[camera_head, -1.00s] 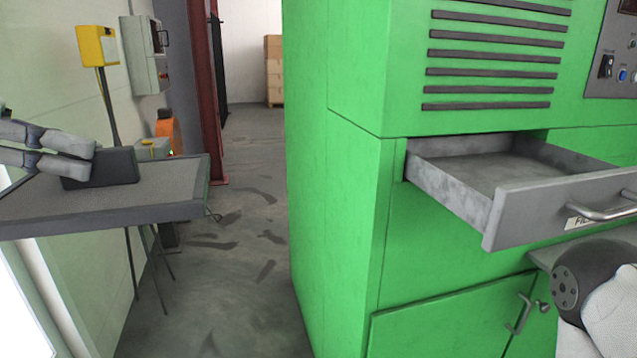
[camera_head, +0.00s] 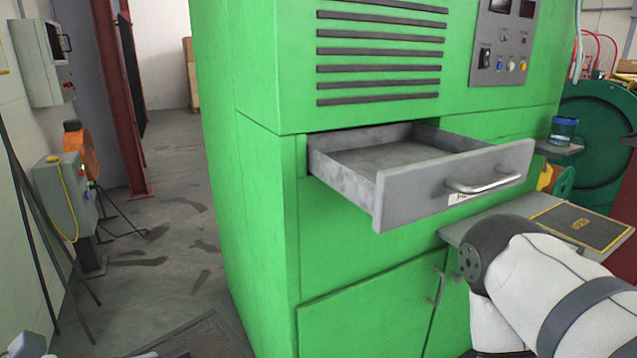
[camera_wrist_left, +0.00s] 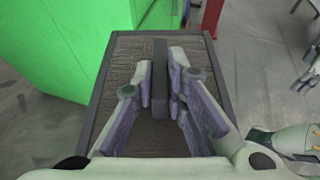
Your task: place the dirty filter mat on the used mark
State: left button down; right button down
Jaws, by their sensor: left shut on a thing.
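The dirty filter mat (camera_wrist_left: 125,75) is a dark, framed, rectangular panel with a raised bar (camera_wrist_left: 160,55) along its middle. In the left wrist view my left gripper (camera_wrist_left: 161,84) is shut on that bar, with the panel spread out beneath the fingers. A corner of the mat shows at the bottom of the head view (camera_head: 192,341), low in front of the green machine. The used mark (camera_head: 580,226) is a dark rectangle with a yellow outline and yellow lettering on a grey shelf (camera_head: 463,232) at the right.
A grey drawer (camera_head: 400,190) stands open from the green machine (camera_head: 260,200), above and left of the shelf. My right arm passes in front of the shelf.

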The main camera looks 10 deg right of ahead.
aim_at(580, 224)
jog(key=k+l, duration=0.1)
jog(key=l, duration=0.25)
jog(key=k+l, duration=0.1)
jog(key=l, duration=0.25)
jog(key=k+l, duration=0.1)
jog(key=l, duration=0.85)
jog(key=i+l, duration=0.15)
jog(key=l, duration=0.45)
jog(key=i+l, duration=0.1)
jog(key=l, duration=0.4)
jog(key=i+l, duration=0.15)
jog(key=l, duration=0.4)
jog(key=i+l, duration=0.1)
jog(key=l, duration=0.4)
jog(key=i+l+u, duration=0.1)
jog(key=l, duration=0.4)
jog(key=i+l, duration=0.1)
jog(key=l, duration=0.45)
jog(key=i+l, duration=0.1)
jog(key=l, duration=0.45)
